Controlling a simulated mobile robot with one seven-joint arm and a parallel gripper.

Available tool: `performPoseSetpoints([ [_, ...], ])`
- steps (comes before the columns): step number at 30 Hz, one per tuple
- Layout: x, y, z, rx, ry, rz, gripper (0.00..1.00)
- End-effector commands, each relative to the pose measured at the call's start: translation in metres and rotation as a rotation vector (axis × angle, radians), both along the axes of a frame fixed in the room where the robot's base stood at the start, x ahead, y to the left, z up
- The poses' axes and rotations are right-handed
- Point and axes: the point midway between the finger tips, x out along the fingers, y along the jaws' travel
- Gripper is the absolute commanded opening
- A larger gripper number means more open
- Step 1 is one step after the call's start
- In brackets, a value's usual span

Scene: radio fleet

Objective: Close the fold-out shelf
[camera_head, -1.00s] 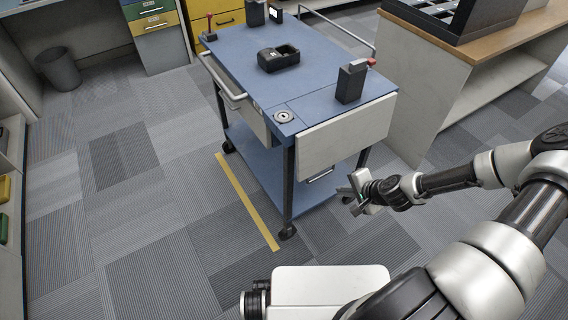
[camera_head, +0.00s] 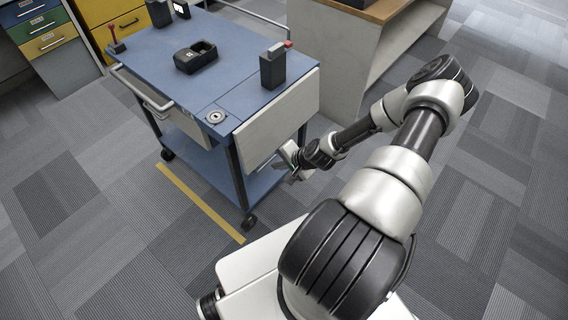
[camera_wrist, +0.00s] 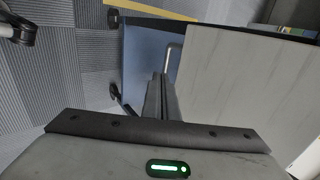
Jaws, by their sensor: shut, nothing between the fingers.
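The fold-out shelf (camera_head: 278,118) is a pale panel on the near right side of the blue-topped cart (camera_head: 180,45). It hangs down steeply from the top's edge. My gripper (camera_head: 287,157) is at the panel's lower edge in the head view; whether it touches cannot be told. In the wrist view the panel (camera_wrist: 250,95) fills the right side, and my gripper's fingers (camera_wrist: 161,90) are together and empty beside its left edge. The panel's back and any bracket behind it are hidden.
On the cart stand a dark radio (camera_head: 272,66) near the shelf, a black charger (camera_head: 195,57) and other small devices. A wood-topped counter (camera_head: 360,55) stands behind at the right. Carpet is open at right and left. A yellow floor strip (camera_head: 200,203) runs beside the cart.

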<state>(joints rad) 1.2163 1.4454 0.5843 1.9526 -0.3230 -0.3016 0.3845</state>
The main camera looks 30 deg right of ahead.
Motion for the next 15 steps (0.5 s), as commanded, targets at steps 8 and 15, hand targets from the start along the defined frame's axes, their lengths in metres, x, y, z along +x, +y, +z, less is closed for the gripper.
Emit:
performPoseSetpoints([
  [8, 0.031, 0.011, -0.032, -0.001, 0.000, 0.002, 0.00],
  [15, 0.039, 0.014, -0.039, -0.001, 0.000, -0.001, 0.00],
])
